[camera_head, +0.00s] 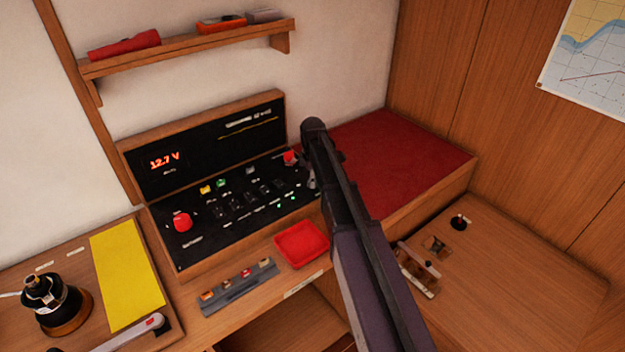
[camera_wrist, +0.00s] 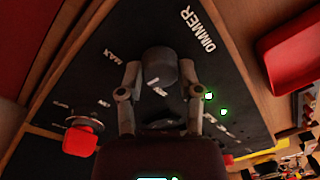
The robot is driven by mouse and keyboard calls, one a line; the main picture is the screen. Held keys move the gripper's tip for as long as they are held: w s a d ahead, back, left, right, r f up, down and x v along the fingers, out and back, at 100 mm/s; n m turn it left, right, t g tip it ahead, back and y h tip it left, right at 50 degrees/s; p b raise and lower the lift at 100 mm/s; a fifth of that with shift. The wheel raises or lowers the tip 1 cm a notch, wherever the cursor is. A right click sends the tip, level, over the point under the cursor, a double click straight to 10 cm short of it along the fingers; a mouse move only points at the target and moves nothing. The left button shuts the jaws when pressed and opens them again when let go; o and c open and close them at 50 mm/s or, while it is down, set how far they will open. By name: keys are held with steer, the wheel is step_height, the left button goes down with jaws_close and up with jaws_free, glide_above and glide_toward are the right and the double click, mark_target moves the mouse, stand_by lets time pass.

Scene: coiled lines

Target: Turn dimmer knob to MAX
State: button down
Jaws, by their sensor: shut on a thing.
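The dark dimmer knob (camera_wrist: 160,66) stands on the black panel (camera_wrist: 75,85) in the middle of the wrist view. My gripper (camera_wrist: 160,82) is shut on it, one finger on each side. A short white mark shows on the knob near its lower left. The printed word MAX lies left of the knob and DIMMER lies to its upper right. In the head view my gripper (camera_head: 312,182) is at the right end of the panel, and my arm hides the knob there.
A red knob (camera_wrist: 82,137) is left of my gripper in the wrist view. A red tray (camera_head: 302,244) sits in front of the panel. Another red knob (camera_head: 182,222) is at the panel's left. A red cushion (camera_head: 400,155) lies behind my arm.

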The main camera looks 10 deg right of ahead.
steer(key=m, duration=0.6)
steer(key=shift+s, duration=0.1)
steer(key=m, duration=0.5)
steer(key=shift+m, duration=0.3)
steer(key=m, duration=0.5)
steer(key=shift+s+t, duration=0.15)
steer(key=shift+t, duration=0.15)
steer(key=m, duration=0.6)
steer(key=shift+m, duration=0.3)
steer(key=shift+c, duration=1.3)
jaws_free()
steer(key=shift+n, duration=0.5)
